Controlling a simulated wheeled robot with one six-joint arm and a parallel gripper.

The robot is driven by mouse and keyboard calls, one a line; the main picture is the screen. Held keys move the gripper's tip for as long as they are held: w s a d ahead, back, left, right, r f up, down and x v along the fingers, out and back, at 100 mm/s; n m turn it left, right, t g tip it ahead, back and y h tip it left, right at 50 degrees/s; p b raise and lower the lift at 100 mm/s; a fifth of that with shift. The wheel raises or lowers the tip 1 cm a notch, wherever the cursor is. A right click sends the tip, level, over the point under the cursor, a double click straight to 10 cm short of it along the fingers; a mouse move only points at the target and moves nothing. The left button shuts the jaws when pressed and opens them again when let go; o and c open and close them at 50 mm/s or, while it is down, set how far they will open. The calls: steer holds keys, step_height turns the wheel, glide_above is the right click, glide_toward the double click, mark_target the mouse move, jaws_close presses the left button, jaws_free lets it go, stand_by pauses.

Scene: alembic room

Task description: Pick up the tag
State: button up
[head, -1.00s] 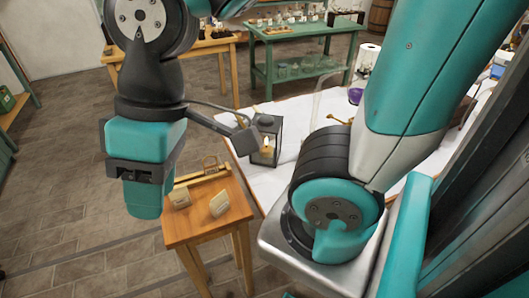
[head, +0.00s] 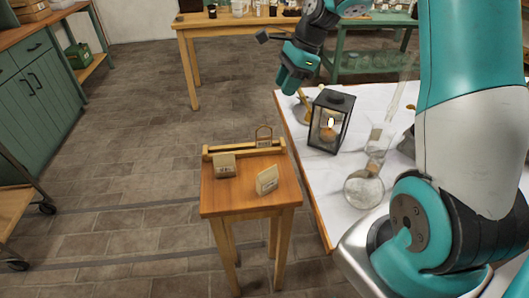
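Small tan tags are on the small wooden side table (head: 244,201). One labelled tag (head: 224,167) stands at its left, and a second paler tag (head: 267,180) leans at its right. A third tag-like piece with a loop (head: 264,137) is at the wooden rail along the back edge. The writing is too small to read, and I cannot tell which is the task's tag. My gripper (head: 288,88) is up beyond the side table, near the white table's far left corner, apart from all the tags. Its fingertips are too small to tell if it is open.
A black lantern (head: 330,122) with a candle and a glass flask (head: 364,187) stand on the white-covered table (head: 306,177), right of the side table. A green cabinet (head: 38,98) and wheeled cart (head: 12,200) are at left. The floor between is clear.

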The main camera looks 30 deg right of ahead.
step_height(320, 180, down, 2)
steer(key=d+f+m, duration=0.1)
steer(key=d+m, duration=0.1)
glide_above(264, 138)
steer(key=d, duration=0.3)
step_height(264, 138, down, 10)
steer(key=r, duration=0.1)
steer(key=shift+s+p+x, duration=0.2)
steer(key=shift+p+x, duration=0.05)
steer(key=shift+x, duration=1.25)
steer(key=shift+s+p+x, duration=0.2)
steer(key=shift+x, duration=1.3)
steer(key=shift+a, duration=0.1)
steer(key=shift+c, duration=0.2)
jaws_close()
